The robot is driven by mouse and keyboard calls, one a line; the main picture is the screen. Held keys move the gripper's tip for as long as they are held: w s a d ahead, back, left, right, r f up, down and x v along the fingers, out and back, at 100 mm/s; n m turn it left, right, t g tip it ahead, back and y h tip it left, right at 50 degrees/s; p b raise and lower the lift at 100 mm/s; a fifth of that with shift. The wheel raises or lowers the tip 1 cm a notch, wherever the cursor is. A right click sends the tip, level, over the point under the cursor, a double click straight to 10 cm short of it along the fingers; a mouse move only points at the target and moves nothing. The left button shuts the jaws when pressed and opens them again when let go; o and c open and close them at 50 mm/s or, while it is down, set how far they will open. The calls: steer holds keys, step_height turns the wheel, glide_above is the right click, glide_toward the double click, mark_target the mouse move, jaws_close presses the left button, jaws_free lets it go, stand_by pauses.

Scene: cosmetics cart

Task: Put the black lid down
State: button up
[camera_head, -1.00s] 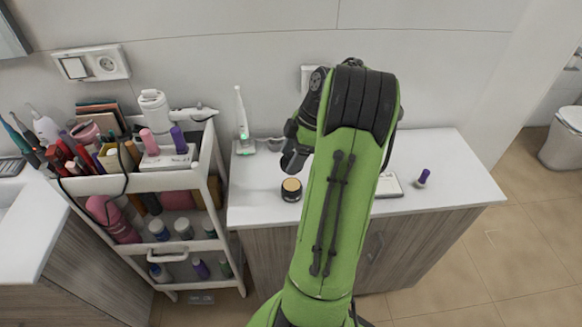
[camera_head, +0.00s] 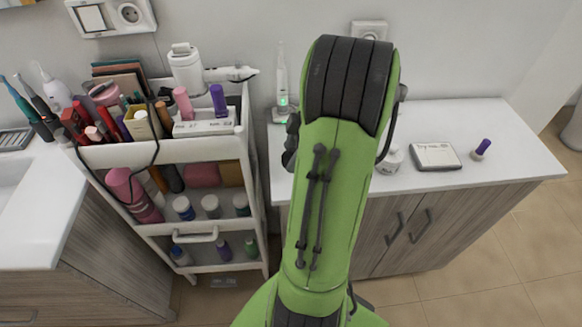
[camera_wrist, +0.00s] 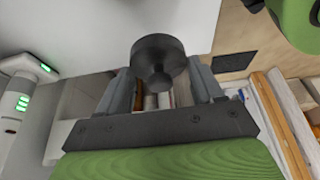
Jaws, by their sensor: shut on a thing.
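The black lid (camera_wrist: 158,58) is round, with a narrower knob-like part toward the camera. In the wrist view my gripper (camera_wrist: 162,82) has its two grey fingers on either side of the lid and is shut on it. The lid shows in front of a white surface and is apart from it as far as I can tell. In the head view my green arm covers the lid and most of the gripper; only a dark part of my wrist shows at the arm's left edge. The black jar seen earlier on the counter is hidden.
The white counter (camera_head: 516,150) holds a white jar (camera_head: 391,160), a flat framed box (camera_head: 436,156) and a purple-capped item (camera_head: 482,149). An electric toothbrush (camera_head: 282,85) stands at its back left. A crowded white cart (camera_head: 150,153) stands left of the counter.

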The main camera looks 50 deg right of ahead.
steer(key=shift+f+b, duration=0.7)
steer(key=shift+f, duration=1.5)
steer(key=o, duration=1)
steer(key=p+v, duration=0.6)
steer(key=v, duration=0.7)
steer(key=w+a+r+m+h, duration=0.1)
steer(key=w+a+r+m, duration=0.2)
steer(key=a, duration=0.6)
steer(key=w+a+r+h, duration=0.15)
steer(key=w+a, duration=0.25)
steer(key=a, duration=0.4)
steer(key=s+a+m+t, duration=0.2)
steer(key=s+a+m, duration=0.3)
steer(key=s+a, duration=0.3)
steer(key=a, duration=0.4)
steer(key=shift+s+a+r+b, duration=0.2)
steer(key=shift+a+r+b, duration=0.1)
steer(key=shift+a+b, duration=0.1)
